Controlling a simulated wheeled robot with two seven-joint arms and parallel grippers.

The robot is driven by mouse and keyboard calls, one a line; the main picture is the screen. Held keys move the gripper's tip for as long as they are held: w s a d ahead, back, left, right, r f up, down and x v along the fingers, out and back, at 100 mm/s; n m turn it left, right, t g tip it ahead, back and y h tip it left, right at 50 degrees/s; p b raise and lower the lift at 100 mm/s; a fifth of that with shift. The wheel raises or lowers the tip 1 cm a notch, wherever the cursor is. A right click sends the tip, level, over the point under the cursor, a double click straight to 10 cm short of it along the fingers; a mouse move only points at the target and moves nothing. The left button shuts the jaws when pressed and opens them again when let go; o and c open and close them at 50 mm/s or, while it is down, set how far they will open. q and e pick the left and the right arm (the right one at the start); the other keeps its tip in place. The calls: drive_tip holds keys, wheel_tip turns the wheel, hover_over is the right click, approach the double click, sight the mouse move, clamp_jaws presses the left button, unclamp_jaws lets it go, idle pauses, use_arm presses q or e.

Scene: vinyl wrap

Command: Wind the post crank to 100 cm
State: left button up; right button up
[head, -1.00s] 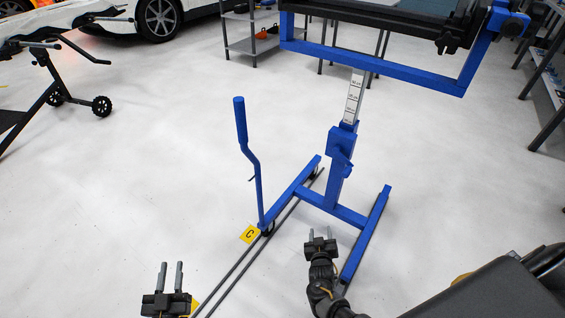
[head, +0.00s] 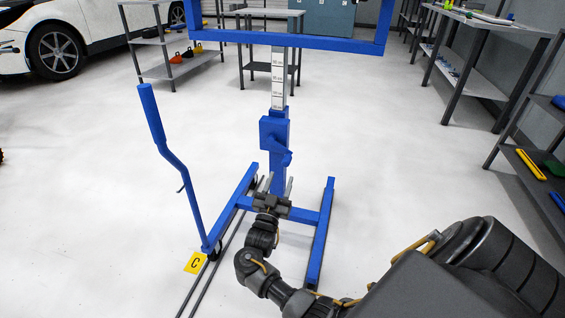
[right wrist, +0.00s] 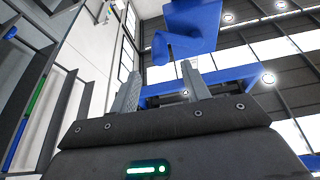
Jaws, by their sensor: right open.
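The blue post (head: 277,135) stands upright on a blue wheeled base (head: 318,235). A pale scale strip (head: 278,80) with dark marks shows above its housing; I cannot read the values surely. My right gripper (head: 279,184) is open, fingers up, in front of the post's lower part and below the crank. In the right wrist view, the gripper (right wrist: 160,85) has nothing between its fingers, and the blue housing (right wrist: 195,25) shows above and beyond them. My left gripper is out of view.
A tall blue lever (head: 170,155) stands at the base's left, near a yellow C marker (head: 195,263) and dark floor rails (head: 222,265). A blue frame (head: 290,41) tops the post. Shelves (head: 530,165) stand at the right. Open floor lies between.

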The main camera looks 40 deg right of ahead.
sight(286, 165)
drive_tip(key=b+x, duration=0.1)
drive_tip(key=x, duration=0.6)
drive_tip(key=shift+w+d, duration=0.25)
drive_tip(key=shift+d, duration=0.05)
clamp_jaws()
drive_tip(key=shift+s, duration=0.15)
drive_tip(key=shift+r+p, duration=0.2)
drive_tip(key=shift+p, duration=0.15)
